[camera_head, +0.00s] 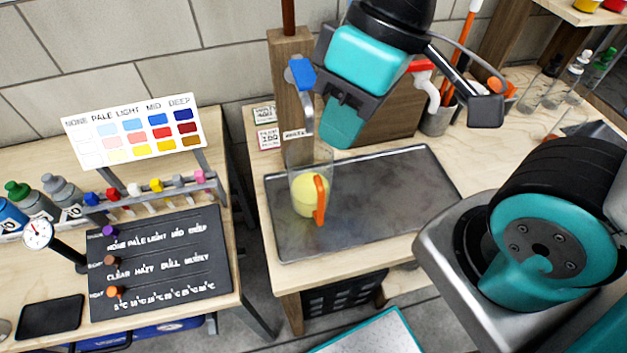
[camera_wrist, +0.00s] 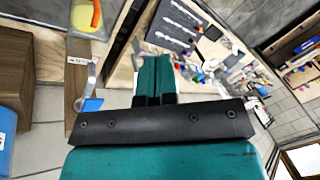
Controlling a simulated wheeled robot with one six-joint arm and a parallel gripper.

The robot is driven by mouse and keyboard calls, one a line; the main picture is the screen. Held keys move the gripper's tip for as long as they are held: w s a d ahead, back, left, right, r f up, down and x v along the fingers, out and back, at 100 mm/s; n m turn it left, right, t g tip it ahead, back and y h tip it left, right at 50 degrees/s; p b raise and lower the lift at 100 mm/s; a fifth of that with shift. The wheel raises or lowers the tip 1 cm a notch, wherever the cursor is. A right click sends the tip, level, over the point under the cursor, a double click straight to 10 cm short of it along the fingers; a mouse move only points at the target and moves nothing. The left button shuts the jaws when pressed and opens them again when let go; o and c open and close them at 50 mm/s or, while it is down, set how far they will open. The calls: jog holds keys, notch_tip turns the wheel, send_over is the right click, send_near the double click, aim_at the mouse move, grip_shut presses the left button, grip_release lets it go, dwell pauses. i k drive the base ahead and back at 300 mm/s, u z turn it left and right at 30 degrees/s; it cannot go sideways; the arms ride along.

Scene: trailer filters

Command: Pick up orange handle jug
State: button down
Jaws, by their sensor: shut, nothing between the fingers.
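The orange handle jug (camera_head: 307,193) stands upright on the dark metal tray (camera_head: 385,205) in the head view. It is clear, with yellow contents and an orange handle (camera_head: 320,200) on its front right side. In the wrist view, part of its orange handle (camera_wrist: 96,12) and yellow body shows at the top left. My gripper (camera_head: 343,128) is shut and empty, above and behind the jug, apart from it. In the wrist view, the teal fingers (camera_wrist: 155,80) are together and point away from the jug.
A blue-handled tap (camera_head: 302,75) on a wooden post stands just behind the jug, close to my gripper. A red-handled tap (camera_head: 425,72) is to the right. A colour chart (camera_head: 135,132) and a black board (camera_head: 160,262) stand on the left bench. The tray right of the jug is clear.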

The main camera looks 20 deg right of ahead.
aim_at(310, 161)
jog(key=k, duration=1)
jog(key=z, duration=0.7)
jog(key=i, duration=0.65)
jog(key=u, duration=1.45)
